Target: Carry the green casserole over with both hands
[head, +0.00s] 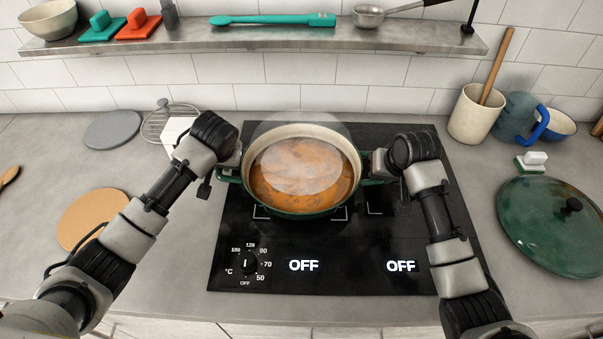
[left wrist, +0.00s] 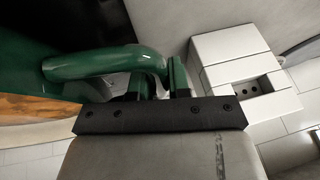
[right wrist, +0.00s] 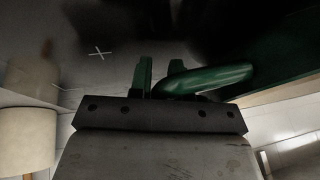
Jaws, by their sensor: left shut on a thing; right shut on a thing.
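The green casserole (head: 303,212) holds an orange-brown stew and is over the black cooktop (head: 340,270); I cannot tell whether it touches the glass. Pale steam hangs above it. My left gripper (head: 226,168) is shut on its left handle, which also shows in the left wrist view (left wrist: 105,63). My right gripper (head: 376,165) is shut on its right handle, which shows in the right wrist view (right wrist: 205,80). The fingertips are partly hidden by my wrists in the head view. The green lid (head: 548,232) lies on the counter at the right.
A round wooden board (head: 93,217), a wire rack (head: 168,121) and a grey disc (head: 112,130) lie on the left counter. A shelf (head: 250,38) runs along the tiled wall.

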